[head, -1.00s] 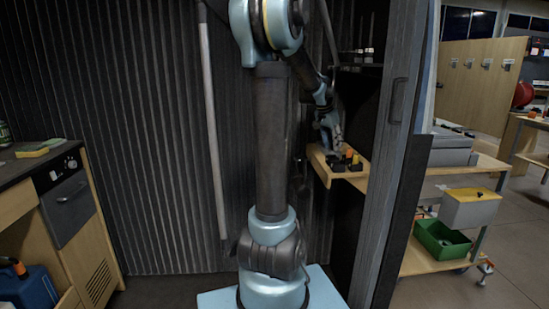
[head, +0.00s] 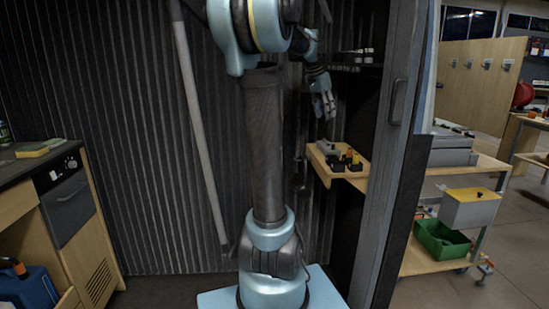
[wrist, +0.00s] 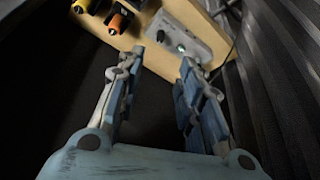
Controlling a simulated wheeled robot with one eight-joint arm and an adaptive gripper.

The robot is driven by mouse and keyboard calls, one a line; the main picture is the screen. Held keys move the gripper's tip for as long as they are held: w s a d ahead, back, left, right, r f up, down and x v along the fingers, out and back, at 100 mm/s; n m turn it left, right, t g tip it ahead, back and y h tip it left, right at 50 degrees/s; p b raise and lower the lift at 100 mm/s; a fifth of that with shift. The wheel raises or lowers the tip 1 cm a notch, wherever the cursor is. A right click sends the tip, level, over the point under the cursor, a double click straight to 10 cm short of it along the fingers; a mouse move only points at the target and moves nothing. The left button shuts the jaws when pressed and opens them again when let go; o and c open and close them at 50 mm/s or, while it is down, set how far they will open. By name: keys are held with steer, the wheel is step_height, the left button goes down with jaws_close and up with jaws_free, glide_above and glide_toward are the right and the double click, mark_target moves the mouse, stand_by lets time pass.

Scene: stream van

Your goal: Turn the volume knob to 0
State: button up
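A small grey box (head: 328,147) sits on the wooden shelf (head: 333,175). It also shows in the wrist view (wrist: 200,37), with a small dark round part and a small greenish spot on its top. I cannot tell for sure which part is the volume knob, nor read its setting. My gripper (head: 325,113) hangs above the shelf, fingers pointing down, apart from the box. In the wrist view my gripper (wrist: 162,61) is open with nothing between its fingers, and the box lies beyond the fingertips.
Black items with orange and yellow tops (head: 351,158) stand beside the grey box on the shelf. A dark upper rack (head: 357,68) is above the shelf. A door frame with a handle (head: 398,101) stands close on the right. A corrugated wall is behind.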

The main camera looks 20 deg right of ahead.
steer(key=s+a+f+n, duration=0.2)
steer(key=s+a+f, duration=0.1)
steer(key=a, duration=0.5)
steer(key=s+a+f+n+y, duration=0.1)
steer(key=s+a+f+n, duration=0.2)
steer(key=a+f, duration=0.2)
steer(key=s+a+f+n+t+y, duration=0.1)
steer(key=s+a+f+n, duration=0.2)
steer(key=a, duration=0.8)
steer(key=shift+s+f, duration=0.3)
steer(key=shift+f, duration=0.65)
step_height(320, 180, up, 15)
steer(key=m+g+h, duration=0.2)
steer(key=m+g, duration=0.1)
steer(key=m, duration=1.1)
glide_above(333, 147)
steer(key=w+a, duration=0.3)
steer(key=a, duration=0.4)
steer(key=x, duration=1.7)
steer(key=shift+s+d+f, duration=0.2)
steer(key=shift+s+d, duration=0.15)
steer(key=shift+s, duration=0.05)
jaws_close()
